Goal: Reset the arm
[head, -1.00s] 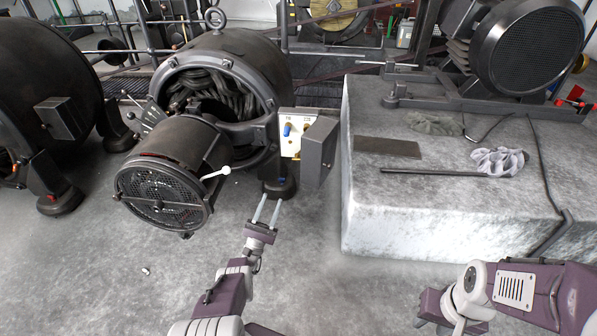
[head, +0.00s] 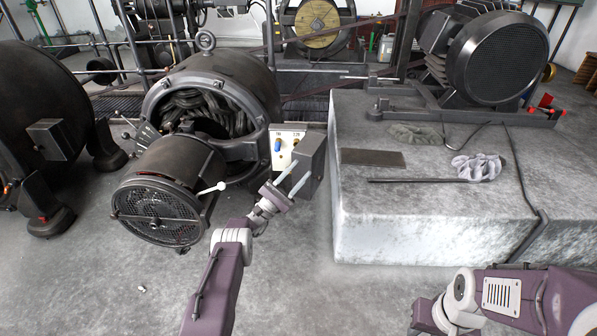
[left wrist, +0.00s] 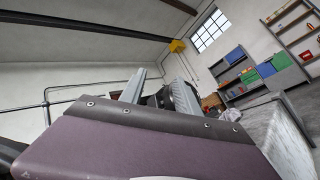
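My left arm (head: 222,268) is purple and grey and reaches up from the bottom of the head view. My left gripper (head: 297,172) has two pale fingers set apart, with nothing visible between them. It overlaps the dark open door of a small switch box (head: 284,150) in the picture; I cannot tell whether they touch. In the left wrist view the fingers (left wrist: 158,75) stand apart behind a purple cover. My right arm (head: 510,296) is folded at the lower right, and its gripper is out of view.
A large dark dynamo (head: 222,85) stands behind the box, with a mesh-ended drum (head: 160,208) in front. A stone plinth (head: 390,235) to the right bears a rod (head: 415,180), a crumpled cloth (head: 478,167) and a motor (head: 500,60). The floor between is clear.

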